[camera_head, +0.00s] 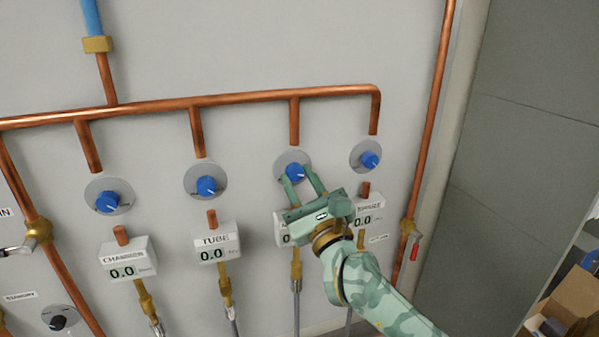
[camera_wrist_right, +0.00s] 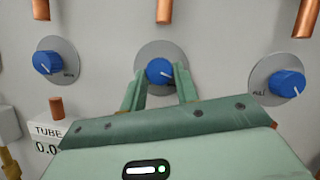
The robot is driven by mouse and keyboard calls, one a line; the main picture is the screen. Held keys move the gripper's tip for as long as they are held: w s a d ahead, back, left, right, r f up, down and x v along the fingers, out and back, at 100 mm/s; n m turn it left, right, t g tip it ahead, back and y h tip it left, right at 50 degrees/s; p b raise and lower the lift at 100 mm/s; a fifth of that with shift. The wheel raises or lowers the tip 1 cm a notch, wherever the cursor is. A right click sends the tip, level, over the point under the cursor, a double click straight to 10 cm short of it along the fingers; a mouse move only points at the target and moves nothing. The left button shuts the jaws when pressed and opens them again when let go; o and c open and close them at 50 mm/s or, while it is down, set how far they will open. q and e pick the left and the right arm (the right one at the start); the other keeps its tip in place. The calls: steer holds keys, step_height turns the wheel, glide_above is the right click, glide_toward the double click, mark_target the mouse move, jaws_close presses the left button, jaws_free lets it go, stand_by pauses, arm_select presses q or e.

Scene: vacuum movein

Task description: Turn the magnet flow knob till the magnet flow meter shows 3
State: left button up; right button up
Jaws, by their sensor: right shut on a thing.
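The knob between my right fingers is blue with a white mark on a round grey plate, third from the left in the head view (camera_head: 296,170); it also shows in the wrist view (camera_wrist_right: 159,71). My right gripper (camera_head: 302,178) is shut on this knob, one finger on each side. The meter below the knob (camera_head: 281,230) is mostly hidden by my gripper; only its left edge with a "0" shows, and its label cannot be read. My left gripper is not in view.
Other blue knobs sit on the chamber (camera_head: 107,201), tube (camera_head: 207,186) and far right (camera_head: 370,160) plates. The chamber meter (camera_head: 124,271), tube meter (camera_head: 214,252) and right meter (camera_head: 368,218) read 0.0. Copper pipes run above and beside. A red-handled valve (camera_head: 414,246) and cardboard box (camera_head: 577,296) are right.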

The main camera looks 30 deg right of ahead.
steer(key=n+y+p, duration=0.1)
steer(key=n+p, duration=0.2)
steer(key=n+g+y+p, duration=0.1)
steer(key=n+y+p, duration=0.1)
steer(key=n+p, duration=0.1)
steer(key=r+n+y+p, duration=0.1)
steer(key=n+p, duration=0.2)
steer(key=n, duration=0.1)
steer(key=shift+d+g+y, duration=0.3)
steer(key=shift+d, duration=0.05)
steer(key=shift+n+p, duration=0.5)
steer(key=shift+f+n+g+y, duration=0.1)
steer(key=shift+n+g+y, duration=0.2)
steer(key=shift+n+g, duration=0.35)
steer(key=shift+s+n+g, duration=0.1)
steer(key=shift+n+g, duration=0.15)
steer(key=shift+n, duration=1.2)
steer(key=shift+y, duration=0.3)
steer(key=o, duration=1)
steer(key=shift+c, duration=0.2)
